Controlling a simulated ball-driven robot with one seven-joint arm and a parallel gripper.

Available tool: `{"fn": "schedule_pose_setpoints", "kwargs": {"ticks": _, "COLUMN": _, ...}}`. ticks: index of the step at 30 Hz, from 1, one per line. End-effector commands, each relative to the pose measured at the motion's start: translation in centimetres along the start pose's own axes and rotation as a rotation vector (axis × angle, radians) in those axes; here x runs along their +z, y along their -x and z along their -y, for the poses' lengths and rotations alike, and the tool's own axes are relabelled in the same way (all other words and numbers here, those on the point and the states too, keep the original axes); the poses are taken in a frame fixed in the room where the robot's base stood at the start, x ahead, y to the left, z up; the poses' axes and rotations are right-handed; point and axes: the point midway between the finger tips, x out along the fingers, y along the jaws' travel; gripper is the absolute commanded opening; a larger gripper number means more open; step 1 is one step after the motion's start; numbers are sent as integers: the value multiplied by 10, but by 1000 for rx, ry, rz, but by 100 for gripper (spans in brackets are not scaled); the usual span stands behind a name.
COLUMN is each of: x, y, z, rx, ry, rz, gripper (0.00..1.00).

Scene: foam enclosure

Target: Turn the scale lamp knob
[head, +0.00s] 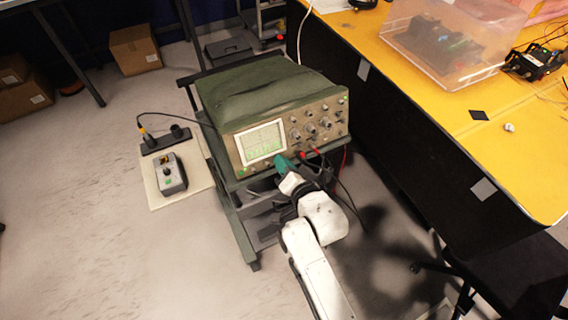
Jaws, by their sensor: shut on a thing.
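A green oscilloscope (275,110) stands on a dark cart, its lit screen (260,143) facing me, with several knobs to the right of the screen. My gripper (284,162) with its teal fingertips is at the lower edge of the front panel, just below and right of the screen. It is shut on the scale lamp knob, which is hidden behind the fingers. The knob's turn angle cannot be seen.
Red and dark leads (317,153) hang from the panel right of my gripper. A grey box (171,174) sits on a pale board (152,187) to the left. A yellow-topped bench (440,105) stands to the right. The floor at the lower left is clear.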

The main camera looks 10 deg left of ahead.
Motion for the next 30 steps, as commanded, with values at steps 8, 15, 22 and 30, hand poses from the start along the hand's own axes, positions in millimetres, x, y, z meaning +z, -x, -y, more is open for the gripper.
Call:
{"fn": "schedule_pose_setpoints", "kwargs": {"ticks": 8, "x": 0, "y": 0, "z": -2, "rx": -3, "ry": 76, "rz": 1, "gripper": 0}}
{"fn": "schedule_pose_setpoints", "kwargs": {"ticks": 15, "x": 1, "y": 0, "z": -2, "rx": -11, "ry": 251, "rz": 6, "gripper": 0}}
{"fn": "schedule_pose_setpoints", "kwargs": {"ticks": 22, "x": 1, "y": 0, "z": -3, "rx": -19, "ry": 457, "rz": 11, "gripper": 0}}
{"fn": "schedule_pose_setpoints", "kwargs": {"ticks": 30, "x": 1, "y": 0, "z": -3, "rx": -29, "ry": 666, "rz": 18, "gripper": 0}}
